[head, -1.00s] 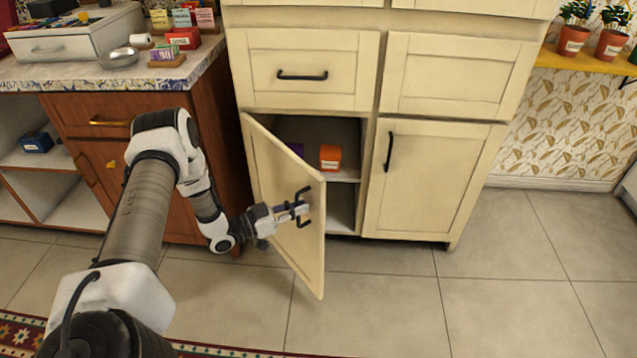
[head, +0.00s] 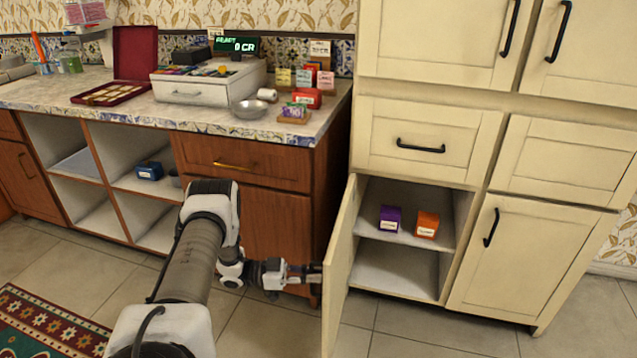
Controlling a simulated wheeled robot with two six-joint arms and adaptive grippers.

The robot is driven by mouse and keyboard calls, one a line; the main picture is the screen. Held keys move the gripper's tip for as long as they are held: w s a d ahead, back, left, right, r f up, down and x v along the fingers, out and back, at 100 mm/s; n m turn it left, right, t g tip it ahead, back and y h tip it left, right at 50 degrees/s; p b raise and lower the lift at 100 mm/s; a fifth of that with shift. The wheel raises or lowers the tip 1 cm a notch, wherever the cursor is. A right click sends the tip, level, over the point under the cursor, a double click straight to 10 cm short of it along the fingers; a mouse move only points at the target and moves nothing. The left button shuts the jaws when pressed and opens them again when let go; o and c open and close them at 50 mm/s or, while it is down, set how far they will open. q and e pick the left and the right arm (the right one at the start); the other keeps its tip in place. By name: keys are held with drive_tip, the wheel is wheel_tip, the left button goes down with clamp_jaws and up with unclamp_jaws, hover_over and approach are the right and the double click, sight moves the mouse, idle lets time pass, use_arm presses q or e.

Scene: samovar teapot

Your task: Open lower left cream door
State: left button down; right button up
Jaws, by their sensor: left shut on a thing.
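The lower left cream door (head: 340,268) stands swung wide open, seen nearly edge-on, with its outer face turned to the left. My left gripper (head: 310,273) is on that outer side, shut on the door's dark handle, which is mostly hidden by the fingers and the door's angle. The opened compartment (head: 398,268) shows a shelf with a purple box (head: 390,218) and an orange box (head: 427,225) on it; the space below the shelf looks empty. My right gripper is out of view.
The lower right cream door (head: 510,255) and the drawer (head: 430,141) above are shut. A brown wooden counter (head: 270,228) stands close to the left of my gripper. Tiled floor in front of the cabinet is clear; a patterned rug (head: 40,325) lies at lower left.

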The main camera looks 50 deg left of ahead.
use_arm(q)
drive_tip(key=shift+s+a, duration=0.15)
drive_tip(key=shift+a, duration=0.05)
drive_tip(key=c, duration=1.2)
unclamp_jaws()
drive_tip(key=v, duration=1.2)
